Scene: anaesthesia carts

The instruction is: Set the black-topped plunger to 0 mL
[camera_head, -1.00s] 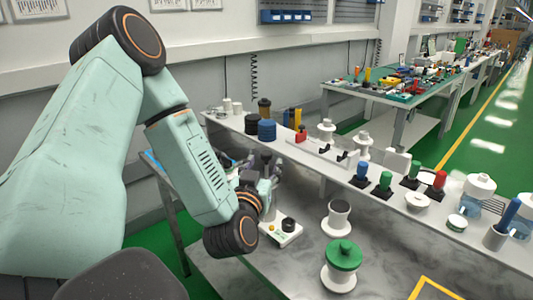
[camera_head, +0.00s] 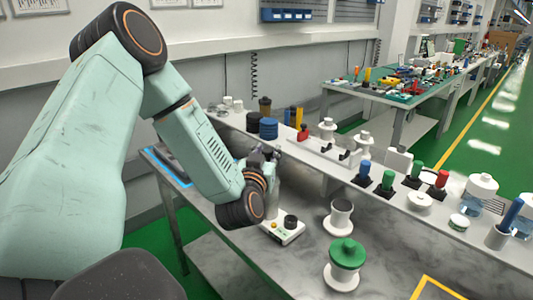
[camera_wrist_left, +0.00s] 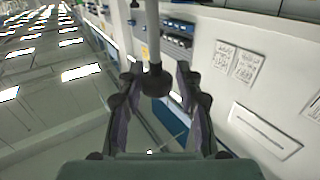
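A thin grey rod (camera_wrist_left: 152,30) with a round black end (camera_wrist_left: 156,82) shows in the left wrist view; I take it for the black-topped plunger. My left gripper (camera_wrist_left: 156,76) is open, with a finger on each side of the black end and visible gaps. I cannot tell how deep the end sits between the fingers. In the head view my left gripper (camera_head: 268,153) is small, dark and partly hidden by my wrist, above the near table. A pale cylinder (camera_head: 272,200) stands below it. No scale marks are readable. My right gripper is not in view.
A white device with a black knob (camera_head: 283,228) sits on the near table. A white cup (camera_head: 340,215) and a green-topped spool (camera_head: 346,262) stand to its right. A raised shelf behind holds blue discs (camera_head: 268,128), colored-handled pieces and jars.

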